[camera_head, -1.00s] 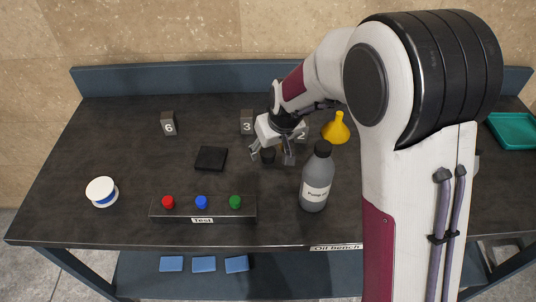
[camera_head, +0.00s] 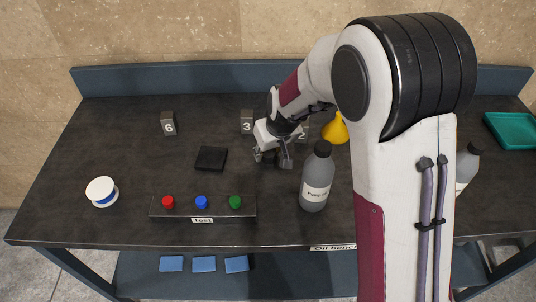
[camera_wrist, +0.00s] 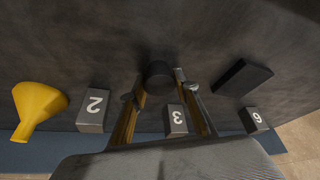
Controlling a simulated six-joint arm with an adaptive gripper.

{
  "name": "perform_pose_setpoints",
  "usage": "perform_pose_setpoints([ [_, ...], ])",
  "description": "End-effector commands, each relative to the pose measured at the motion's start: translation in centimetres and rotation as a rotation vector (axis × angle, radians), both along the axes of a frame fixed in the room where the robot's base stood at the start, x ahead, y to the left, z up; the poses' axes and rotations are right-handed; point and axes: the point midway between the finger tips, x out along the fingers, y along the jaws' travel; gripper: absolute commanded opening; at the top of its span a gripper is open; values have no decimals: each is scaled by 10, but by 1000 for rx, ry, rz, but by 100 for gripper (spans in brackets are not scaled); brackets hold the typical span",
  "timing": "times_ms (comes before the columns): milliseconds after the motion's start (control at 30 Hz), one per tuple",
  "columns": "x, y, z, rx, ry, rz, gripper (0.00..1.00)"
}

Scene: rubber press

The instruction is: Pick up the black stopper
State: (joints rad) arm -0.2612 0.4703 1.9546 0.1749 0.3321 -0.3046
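The black stopper (camera_wrist: 160,74) is a short dark cylinder standing on the dark bench top. In the wrist view it is between and just beyond the fingertips of my gripper (camera_wrist: 159,90), with a finger on each side. The fingers are apart and I see no clear contact with the stopper. In the head view my gripper (camera_head: 272,160) is low over the middle of the bench, and its fingers partly hide the stopper (camera_head: 269,157).
A grey pump bottle (camera_head: 315,182) stands close to the right of my gripper. A yellow funnel (camera_head: 337,130) and number blocks 2 (camera_wrist: 94,108) and 3 (camera_head: 247,122) are behind. A black square block (camera_head: 211,158) lies left. The button box (camera_head: 203,211) is in front.

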Motion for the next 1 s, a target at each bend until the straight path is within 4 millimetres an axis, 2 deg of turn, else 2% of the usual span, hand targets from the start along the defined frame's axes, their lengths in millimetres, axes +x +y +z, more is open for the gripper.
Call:
perform_pose_setpoints([
  [367,0,0,1,0,0,0,9],
  [567,1,0,10,0,-2,1,9],
  [767,1,0,33,2,-4,0,9],
  [1000,1,0,68,2,-4,0,9],
])
